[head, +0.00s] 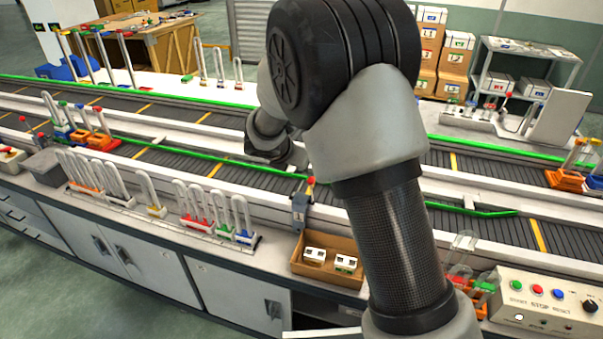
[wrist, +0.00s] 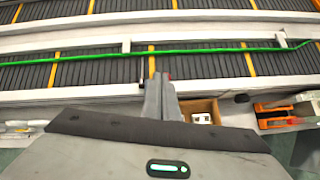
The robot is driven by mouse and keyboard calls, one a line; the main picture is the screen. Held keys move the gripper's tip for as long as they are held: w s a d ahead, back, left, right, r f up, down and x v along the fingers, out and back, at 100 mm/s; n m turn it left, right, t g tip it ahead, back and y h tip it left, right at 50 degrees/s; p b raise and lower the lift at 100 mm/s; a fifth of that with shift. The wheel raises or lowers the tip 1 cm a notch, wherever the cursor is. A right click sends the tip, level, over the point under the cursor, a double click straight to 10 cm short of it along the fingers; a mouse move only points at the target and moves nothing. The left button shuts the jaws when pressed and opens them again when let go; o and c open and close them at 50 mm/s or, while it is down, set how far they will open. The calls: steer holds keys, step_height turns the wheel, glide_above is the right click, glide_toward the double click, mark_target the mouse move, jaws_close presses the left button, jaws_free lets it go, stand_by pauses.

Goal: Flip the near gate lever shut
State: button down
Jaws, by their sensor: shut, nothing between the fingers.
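The near gate lever (head: 310,183) has a red tip and stands up from a small grey post (head: 299,211) at the near edge of the front conveyor. In the wrist view a bit of red (wrist: 168,76) shows right beside my fingertips; the rest of the lever and post is hidden there. My gripper (wrist: 158,82) is shut and empty, its fingers pointing over the near conveyor rail. I cannot tell whether it touches the lever. In the head view my arm hides the fingers.
A cardboard tray (head: 327,270) with white blocks sits just right of the post. Racks of looped tubes (head: 205,215) stand to its left. A control panel (head: 548,298) is at the right. Green rails (head: 235,170) line the conveyors.

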steer(key=shift+s+a+r, duration=0.1)
steer(key=shift+r, duration=0.7)
steer(key=shift+s+a+r, duration=0.1)
steer(key=shift+r, duration=0.65)
